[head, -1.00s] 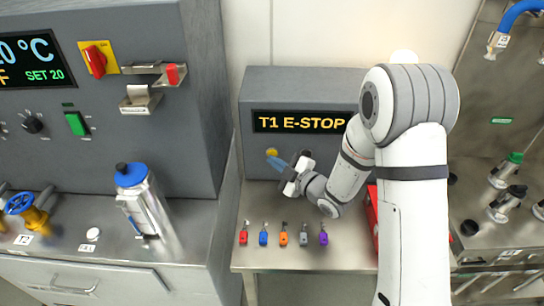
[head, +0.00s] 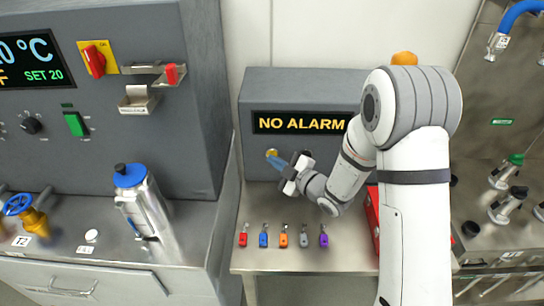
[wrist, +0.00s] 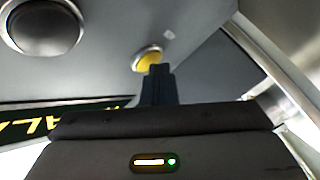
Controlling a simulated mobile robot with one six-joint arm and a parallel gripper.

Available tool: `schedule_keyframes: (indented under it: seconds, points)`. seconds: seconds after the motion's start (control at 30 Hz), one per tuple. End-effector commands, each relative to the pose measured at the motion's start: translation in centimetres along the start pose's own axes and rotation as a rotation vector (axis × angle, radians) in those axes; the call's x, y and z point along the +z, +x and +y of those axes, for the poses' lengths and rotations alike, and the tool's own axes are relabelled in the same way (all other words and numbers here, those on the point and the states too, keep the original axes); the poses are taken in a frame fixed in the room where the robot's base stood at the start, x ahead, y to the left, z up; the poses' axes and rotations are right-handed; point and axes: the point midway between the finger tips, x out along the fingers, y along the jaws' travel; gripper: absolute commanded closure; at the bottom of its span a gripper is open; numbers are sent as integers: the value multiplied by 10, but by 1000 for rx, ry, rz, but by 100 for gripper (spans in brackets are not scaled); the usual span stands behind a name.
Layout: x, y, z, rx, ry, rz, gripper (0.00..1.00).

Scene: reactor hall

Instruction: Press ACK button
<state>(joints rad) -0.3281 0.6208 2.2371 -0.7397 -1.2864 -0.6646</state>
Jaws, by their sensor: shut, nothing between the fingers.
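The yellow round button (head: 271,153) sits on the front of the grey alarm box (head: 300,85), left of and below its display. The display (head: 300,122) reads "NO ALARM" in yellow. In the wrist view the yellow button (wrist: 148,61) has a metal ring, and its lower edge meets the fingertips in the picture. My gripper (head: 275,162) is shut and empty, its blue-looking fingers pointing at the button. The dark fingers also show in the wrist view (wrist: 157,82). I cannot tell whether the tips touch the button.
A dark round knob (wrist: 43,24) shows in the wrist view. Several coloured padlocks (head: 284,239) lie in a row on the bench below my gripper. A red box (head: 372,215) stands right, partly behind my arm. A blue-capped flask (head: 145,205) stands left.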

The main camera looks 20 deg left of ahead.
Motion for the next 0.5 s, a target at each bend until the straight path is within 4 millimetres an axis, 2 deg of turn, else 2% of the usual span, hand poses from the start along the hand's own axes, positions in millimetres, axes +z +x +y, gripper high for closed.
schedule_keyframes:
  seconds: [0.5]
  points:
    - [-2,-5,-5,1,0,-1,100]
